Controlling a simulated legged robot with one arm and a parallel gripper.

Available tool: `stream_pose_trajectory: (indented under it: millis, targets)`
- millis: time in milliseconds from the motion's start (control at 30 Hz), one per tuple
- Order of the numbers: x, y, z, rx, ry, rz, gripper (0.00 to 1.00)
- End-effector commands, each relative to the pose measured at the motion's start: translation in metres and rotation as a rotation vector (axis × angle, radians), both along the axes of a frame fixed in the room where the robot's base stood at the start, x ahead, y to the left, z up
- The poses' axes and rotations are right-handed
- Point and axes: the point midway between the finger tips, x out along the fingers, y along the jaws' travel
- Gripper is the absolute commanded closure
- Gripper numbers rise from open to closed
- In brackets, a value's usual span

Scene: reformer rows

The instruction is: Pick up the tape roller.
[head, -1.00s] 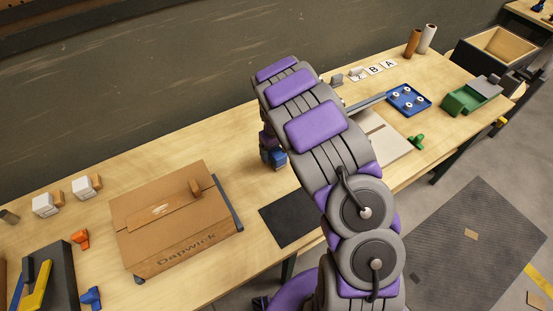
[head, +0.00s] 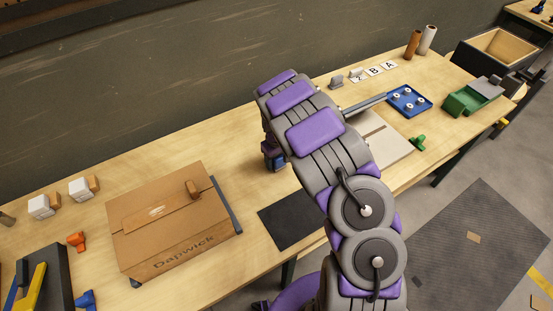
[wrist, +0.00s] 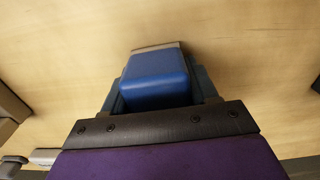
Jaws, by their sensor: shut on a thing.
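My gripper (wrist: 158,88) is shut on a blue block-like thing with rounded edges, which I take to be the tape roller (wrist: 156,80). In the wrist view it sits between the two dark fingers, with a grey-brown strip along its far edge. In the head view, my gripper (head: 270,147) is at the far side of the bench, mostly behind my arm, and a small part of the blue thing (head: 275,161) shows below it. Its underside is hidden, so I cannot tell whether it touches the bench.
A cardboard box (head: 168,225) stands to the left on the wooden bench (head: 225,150). A dark mat (head: 290,220) lies in front of my gripper. A blue tray (head: 409,100) and a green holder (head: 470,97) are at the right. The dark wall (head: 150,80) runs behind.

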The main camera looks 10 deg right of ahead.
Motion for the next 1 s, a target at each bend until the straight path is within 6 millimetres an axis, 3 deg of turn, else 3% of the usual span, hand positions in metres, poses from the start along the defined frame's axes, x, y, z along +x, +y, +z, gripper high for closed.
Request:
stream_pose_trajectory:
  millis: [367, 667, 933, 1000]
  targets:
    - [0.0, 0.0, 0.0, 0.0, 0.0, 0.0, 0.87]
    - [0.0, 0.0, 0.006, 0.0, -0.002, 0.0, 0.87]
    - [0.001, 0.001, 0.038, 0.0, -0.004, 0.001, 0.87]
    - [-0.006, 0.0, 0.038, 0.0, 0.0, 0.0, 0.87]
